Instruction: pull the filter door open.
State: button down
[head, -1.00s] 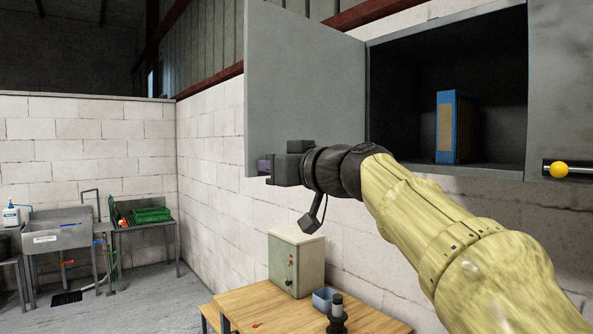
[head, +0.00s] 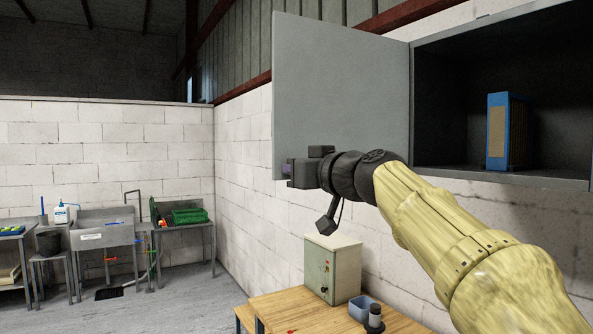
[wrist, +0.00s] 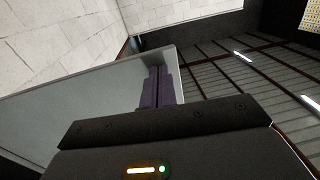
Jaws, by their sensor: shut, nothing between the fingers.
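The filter door (head: 340,90) is a flat grey panel, swung wide out from the left side of the open wall cabinet (head: 440,60). A blue-framed filter (head: 497,130) stands upright inside the cabinet. My gripper (head: 287,169) is at the door's lower outer corner. In the wrist view the purple fingers (wrist: 157,88) are together with nothing between them, in front of the inner face of the door (wrist: 90,95) near its edge. I cannot tell whether the fingers touch the panel.
Below are a wooden table (head: 290,308) with a control box (head: 332,268), a blue container (head: 361,306) and a dark cylindrical object (head: 375,318). A sink (head: 105,230) and a green crate (head: 190,216) stand at the far left. The floor between is clear.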

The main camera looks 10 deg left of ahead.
jog(key=s+a+b+v, duration=0.1)
jog(key=b+v, duration=0.5)
jog(key=v, duration=0.7)
jog(key=shift+s, duration=0.4)
jog(key=shift+d, duration=0.15)
